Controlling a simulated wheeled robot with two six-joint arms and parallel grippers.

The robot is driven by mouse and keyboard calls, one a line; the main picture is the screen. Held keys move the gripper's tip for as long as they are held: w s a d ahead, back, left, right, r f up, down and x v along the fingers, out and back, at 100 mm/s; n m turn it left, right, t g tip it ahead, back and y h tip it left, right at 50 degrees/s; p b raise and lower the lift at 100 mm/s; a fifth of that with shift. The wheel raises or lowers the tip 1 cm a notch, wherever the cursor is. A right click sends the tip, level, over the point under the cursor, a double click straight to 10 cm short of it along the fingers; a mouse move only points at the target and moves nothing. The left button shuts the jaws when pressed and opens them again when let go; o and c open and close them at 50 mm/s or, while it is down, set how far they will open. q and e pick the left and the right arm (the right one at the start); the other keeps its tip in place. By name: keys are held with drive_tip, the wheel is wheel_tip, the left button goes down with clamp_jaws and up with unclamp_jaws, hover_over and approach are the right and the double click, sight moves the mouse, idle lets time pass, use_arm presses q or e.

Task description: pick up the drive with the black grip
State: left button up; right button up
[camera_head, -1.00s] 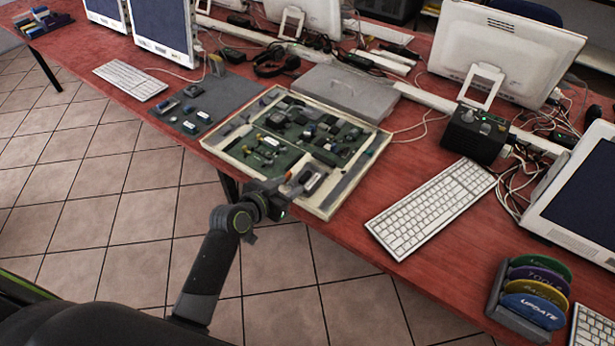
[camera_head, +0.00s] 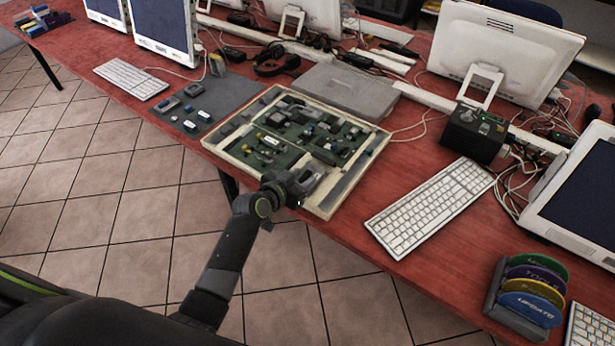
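My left gripper (camera_head: 308,184) is over the front edge of the white-rimmed tray (camera_head: 225,156), at its small front compartment. The arm and gripper cover part of that compartment, and the fingers are too small and dark to show whether they are open or hold anything. I cannot single out a drive with a black grip. Several small dark drive-like pieces lie on the grey mat (camera_head: 222,98) left of the tray, one of them a dark block (camera_head: 168,105). My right gripper is not in view.
The tray holds a green circuit board (camera_head: 270,160) with parts on it. A grey closed case (camera_head: 345,92) lies behind it. A white keyboard (camera_head: 430,208), a black box (camera_head: 474,134) and a rack of coloured discs (camera_head: 530,295) stand to the right. Loose cables lie behind.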

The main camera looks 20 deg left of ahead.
use_arm(q)
clamp_jaws()
drive_tip(key=shift+r, duration=0.1)
